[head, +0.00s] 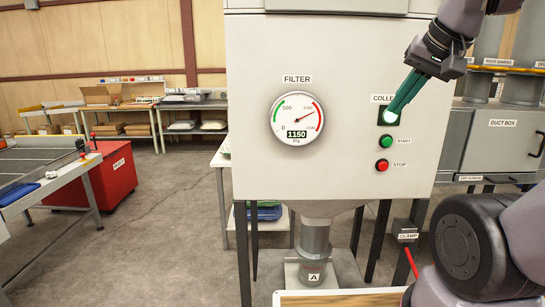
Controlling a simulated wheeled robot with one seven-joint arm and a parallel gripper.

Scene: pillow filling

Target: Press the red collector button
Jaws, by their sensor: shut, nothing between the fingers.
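The red STOP button (382,165) is on the front of the pale grey collector cabinet (250,60), at its lower right. The green START button (386,141) is just above it. My gripper (393,112) reaches in from the upper right with its teal fingers shut and empty. In the picture its tips are above both buttons, over a dark panel with a bright lamp (389,118) under the partly covered COLLECTOR label. I cannot tell whether the tips touch the cabinet. The red button is fully visible.
A FILTER gauge (297,119) reading 1150 Pa is left of the buttons. Below are an outlet pipe (315,240) marked A and a CLAMP box (405,230) with a red handle. A red bin (105,178) stands left. Open floor lies between it and the cabinet.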

